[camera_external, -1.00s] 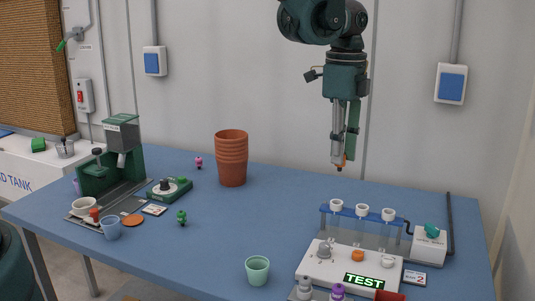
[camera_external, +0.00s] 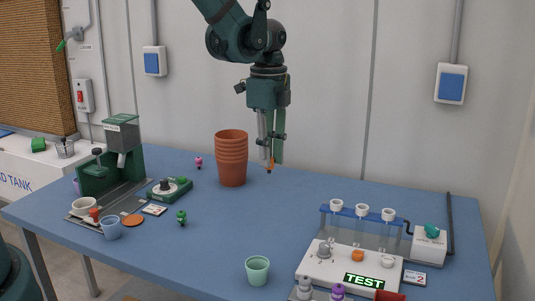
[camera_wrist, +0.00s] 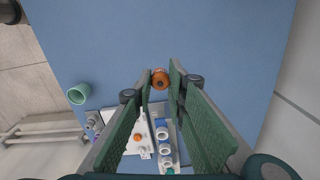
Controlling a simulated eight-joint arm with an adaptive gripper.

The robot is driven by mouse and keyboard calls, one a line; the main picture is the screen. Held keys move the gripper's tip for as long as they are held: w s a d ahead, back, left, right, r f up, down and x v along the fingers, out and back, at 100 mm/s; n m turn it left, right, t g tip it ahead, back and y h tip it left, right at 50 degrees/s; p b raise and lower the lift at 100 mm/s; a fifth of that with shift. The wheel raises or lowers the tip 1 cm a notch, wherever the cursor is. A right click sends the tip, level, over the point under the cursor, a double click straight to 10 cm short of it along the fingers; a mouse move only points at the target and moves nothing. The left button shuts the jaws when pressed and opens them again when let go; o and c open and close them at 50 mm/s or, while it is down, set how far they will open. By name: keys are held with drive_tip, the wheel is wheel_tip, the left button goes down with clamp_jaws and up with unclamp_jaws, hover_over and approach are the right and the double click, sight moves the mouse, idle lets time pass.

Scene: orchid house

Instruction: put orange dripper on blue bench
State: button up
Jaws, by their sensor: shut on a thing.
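The orange dripper (camera_wrist: 160,79) is held between the fingertips of my gripper (camera_wrist: 161,84) in the wrist view, with its dark centre showing. In the external view it is a small orange bit (camera_external: 270,166) at the tips of my gripper (camera_external: 271,158), partly hidden by the fingers. My gripper is shut on it and points down, in the air above the bench, just right of the terracotta pots. The blue bench (camera_external: 225,225) has a wide bare top below and in front of the gripper.
A stack of terracotta pots (camera_external: 231,158) stands close left of my gripper. A test station (camera_external: 340,262) with glass tubes is at the right, and a mint cup (camera_external: 257,270) at the front. A green machine (camera_external: 112,165) stands at the left. The bench middle is clear.

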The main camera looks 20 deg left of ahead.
drive_tip(key=s+a+f+b, duration=0.1)
drive_tip(key=a+f+b, duration=0.1)
drive_tip(key=a, duration=0.5)
drive_tip(key=s+a+f+b, duration=0.1)
drive_tip(key=a+f, duration=0.1)
drive_tip(key=a, duration=0.5)
drive_tip(key=shift+s+a+b, duration=0.2)
drive_tip(key=shift+a+b, duration=0.15)
drive_tip(key=shift+f, duration=0.1)
drive_tip(key=shift+f, duration=2.95)
drive_tip(key=shift+f+b, duration=0.3)
drive_tip(key=shift+f, duration=1.75)
drive_tip(key=shift+f, duration=0.25)
drive_tip(key=o, duration=0.7)
drive_tip(key=shift+r, duration=0.1)
